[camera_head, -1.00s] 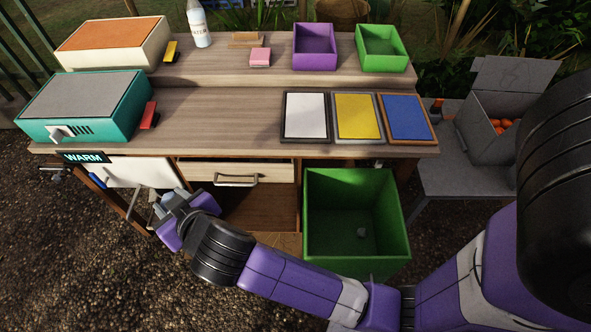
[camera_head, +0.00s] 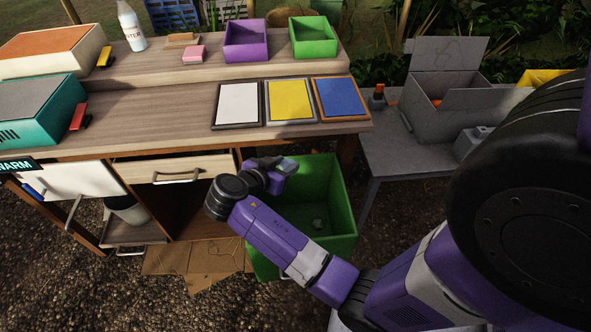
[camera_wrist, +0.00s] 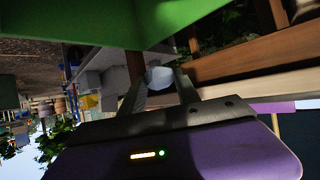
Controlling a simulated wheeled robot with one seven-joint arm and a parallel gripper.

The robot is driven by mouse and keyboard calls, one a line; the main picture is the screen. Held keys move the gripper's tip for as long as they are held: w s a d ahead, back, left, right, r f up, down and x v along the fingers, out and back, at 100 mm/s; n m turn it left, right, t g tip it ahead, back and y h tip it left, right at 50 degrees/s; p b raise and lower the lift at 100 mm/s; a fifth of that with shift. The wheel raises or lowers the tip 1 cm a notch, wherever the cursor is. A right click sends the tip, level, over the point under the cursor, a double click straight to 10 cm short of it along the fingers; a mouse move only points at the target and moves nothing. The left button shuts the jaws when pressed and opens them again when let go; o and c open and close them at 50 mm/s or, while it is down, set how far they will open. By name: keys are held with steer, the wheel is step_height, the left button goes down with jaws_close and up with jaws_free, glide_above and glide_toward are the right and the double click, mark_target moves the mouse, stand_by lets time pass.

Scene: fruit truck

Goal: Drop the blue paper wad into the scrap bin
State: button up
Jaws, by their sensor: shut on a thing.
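My gripper (camera_head: 285,168) is shut on a small pale bluish wad (camera_wrist: 160,77), which shows between the fingertips in the wrist view. In the head view the gripper is at the back left rim of the large green bin (camera_head: 340,190), which stands on the ground by the workbench. The bin's green wall also shows close by in the wrist view (camera_wrist: 110,22). A small grey wad (camera_head: 318,223) lies on the bin floor. My forearm hides the bin's left and front parts.
The workbench (camera_head: 170,115) edge and a part-open drawer (camera_head: 175,168) are left of and behind the gripper. White, yellow and blue panels lie on the benchtop. A grey table (camera_head: 400,150) with an open grey box (camera_head: 445,105) stands to the right. Flattened cardboard (camera_head: 190,265) lies on the ground.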

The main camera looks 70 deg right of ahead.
step_height(320, 180, down, 6)
steer(key=s+d+m+g+b, duration=0.1)
steer(key=s+b, duration=0.1)
steer(key=b, duration=0.2)
steer(key=shift+s+d+f+m+g+y+b, duration=0.25)
steer(key=shift+s+d+m+g+y+b, duration=0.05)
steer(key=shift+s+d+m+g+b, duration=0.1)
steer(key=shift+a, duration=0.1)
steer(key=o, duration=1.4)
steer(key=shift+c, duration=0.2)
steer(key=v, duration=0.7)
steer(key=shift+a+r, duration=0.2)
steer(key=shift+a, duration=0.15)
steer(key=shift+w, duration=0.1)
